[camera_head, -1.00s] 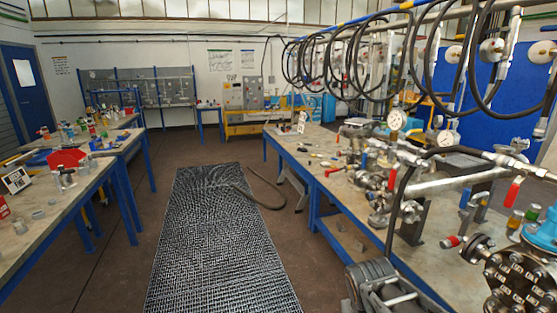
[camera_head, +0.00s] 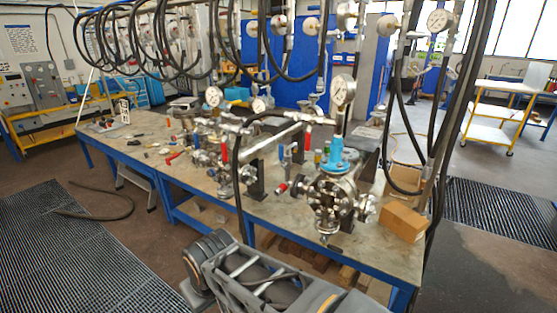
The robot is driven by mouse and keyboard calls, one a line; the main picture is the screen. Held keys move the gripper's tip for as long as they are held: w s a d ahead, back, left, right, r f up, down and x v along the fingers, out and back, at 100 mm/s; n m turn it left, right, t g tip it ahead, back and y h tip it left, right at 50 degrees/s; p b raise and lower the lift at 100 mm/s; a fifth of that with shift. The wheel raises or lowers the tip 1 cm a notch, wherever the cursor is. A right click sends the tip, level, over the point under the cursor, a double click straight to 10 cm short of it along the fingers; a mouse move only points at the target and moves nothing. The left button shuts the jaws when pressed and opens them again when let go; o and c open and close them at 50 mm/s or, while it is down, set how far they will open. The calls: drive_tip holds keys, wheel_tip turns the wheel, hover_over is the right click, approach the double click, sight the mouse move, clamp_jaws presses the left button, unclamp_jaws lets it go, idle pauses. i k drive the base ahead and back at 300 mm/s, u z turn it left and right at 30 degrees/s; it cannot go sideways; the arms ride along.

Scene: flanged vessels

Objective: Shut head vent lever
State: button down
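A flanged steel vessel (camera_head: 330,203) with a ring of bolts stands near the right part of the workbench (camera_head: 270,212). A blue fitting (camera_head: 342,155) sits on top of it, with a pressure gauge (camera_head: 343,90) above. A red lever handle (camera_head: 307,136) hangs down from the pipework behind the vessel, and another red lever (camera_head: 224,148) hangs down to its left. A red-tipped part (camera_head: 282,188) juts out at the vessel's left. I cannot tell which one is the head vent lever. My gripper is not in view; only grey links of my arm show at the bottom.
Black hoses hang above the bench, and some drop in front at the right. A cardboard box (camera_head: 404,222) sits at the bench's right end. A yellow-framed trolley (camera_head: 498,118) stands behind right. Floor grating (camera_head: 75,250) at the left is clear apart from a black hose.

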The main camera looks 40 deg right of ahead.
sight(281, 147)
drive_tip(key=u, duration=0.15)
drive_tip(key=i, duration=0.9)
drive_tip(key=z, duration=0.8)
